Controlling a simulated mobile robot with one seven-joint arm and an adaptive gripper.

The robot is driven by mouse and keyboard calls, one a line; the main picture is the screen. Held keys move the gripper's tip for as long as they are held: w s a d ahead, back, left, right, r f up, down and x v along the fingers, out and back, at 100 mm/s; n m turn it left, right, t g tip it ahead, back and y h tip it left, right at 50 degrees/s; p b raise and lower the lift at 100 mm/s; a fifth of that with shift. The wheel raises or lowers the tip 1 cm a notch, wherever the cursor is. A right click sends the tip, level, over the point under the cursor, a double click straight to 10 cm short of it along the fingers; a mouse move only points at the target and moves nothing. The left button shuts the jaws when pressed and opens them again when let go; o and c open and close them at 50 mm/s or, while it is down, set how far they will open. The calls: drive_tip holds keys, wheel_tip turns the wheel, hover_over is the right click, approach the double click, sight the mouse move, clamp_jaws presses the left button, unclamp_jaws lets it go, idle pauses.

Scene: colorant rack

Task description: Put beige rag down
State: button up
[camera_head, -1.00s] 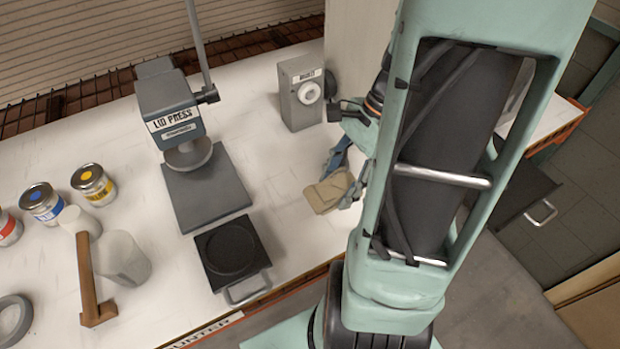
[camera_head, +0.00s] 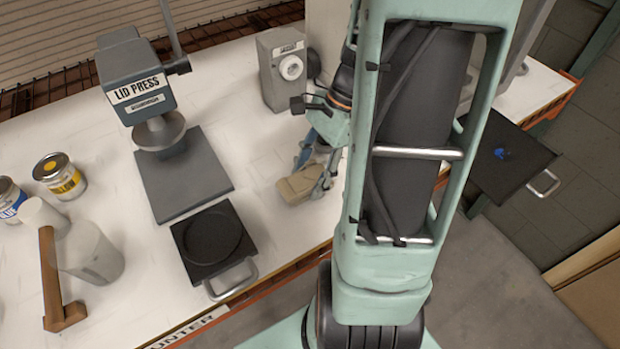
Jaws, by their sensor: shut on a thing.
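The beige rag (camera_head: 299,186) is a folded, flat-looking bundle at the counter's front part, right of the lid press. My gripper (camera_head: 318,178) reaches down at the rag's right side and is shut on it. The rag is low over the white counter, at or near its surface; I cannot tell whether it rests there. Part of my gripper and the rag's right end are hidden by the fingers and my arm.
The lid press (camera_head: 140,85) and a black tray (camera_head: 195,262) with a handle stand to the left. A grey box with a dial (camera_head: 272,80) is behind. Cans, pale vessels and a brown-handled tool (camera_head: 50,275) are at far left. A dark tray (camera_head: 520,180) holding something blue is at right.

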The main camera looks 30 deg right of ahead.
drive_tip(key=shift+f, duration=0.15)
drive_tip(key=o, duration=1)
drive_tip(key=shift+o, duration=0.2)
drive_tip(key=p+v, duration=0.1)
drive_tip(key=v, duration=1.1)
drive_tip(key=shift+r, duration=0.25)
